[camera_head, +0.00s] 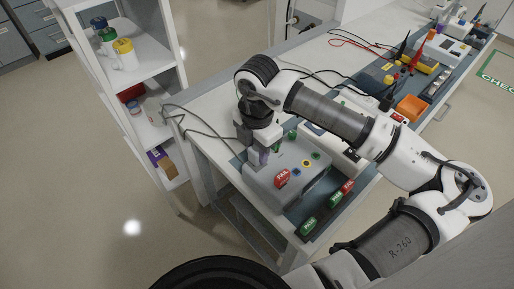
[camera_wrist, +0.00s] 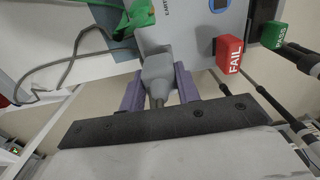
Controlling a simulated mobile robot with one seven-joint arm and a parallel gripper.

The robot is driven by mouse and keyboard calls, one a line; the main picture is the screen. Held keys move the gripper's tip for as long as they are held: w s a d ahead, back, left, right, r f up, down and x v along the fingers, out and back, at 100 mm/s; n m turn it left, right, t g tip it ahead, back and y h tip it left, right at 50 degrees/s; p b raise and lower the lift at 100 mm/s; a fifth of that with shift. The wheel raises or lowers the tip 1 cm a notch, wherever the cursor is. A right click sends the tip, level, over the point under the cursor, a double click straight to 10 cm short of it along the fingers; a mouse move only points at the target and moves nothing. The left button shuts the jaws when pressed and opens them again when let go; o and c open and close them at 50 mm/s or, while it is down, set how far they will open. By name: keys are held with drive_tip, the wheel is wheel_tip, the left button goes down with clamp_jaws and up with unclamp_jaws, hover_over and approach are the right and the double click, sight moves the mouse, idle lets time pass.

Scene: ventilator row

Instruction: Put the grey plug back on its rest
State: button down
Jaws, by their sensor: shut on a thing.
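My gripper (camera_head: 262,157) is at the left end of the grey tester box (camera_head: 262,184) on the bench. In the wrist view, the purple fingers of my gripper (camera_wrist: 158,88) are shut on the grey plug (camera_wrist: 157,70), one on each side. The plug lies against or just in front of the box face, near a label starting "EART"; I cannot tell whether it touches. A grey cable (camera_head: 205,118) runs over the bench's left edge towards my gripper. I cannot make out the plug's rest.
A red FAIL tag (camera_head: 282,178) is on the box, with green PASS (camera_head: 308,226) and red tags in front. A green lead (camera_wrist: 137,18) lies close beside the plug. An orange bin (camera_head: 411,107) and other instruments stand further right. A white shelf (camera_head: 140,75) stands left.

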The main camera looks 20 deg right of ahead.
drive_tip(key=shift+f+b, duration=0.65)
idle(0.4)
drive_tip(key=c, duration=0.9)
unclamp_jaws()
drive_tip(key=shift+r, duration=0.1)
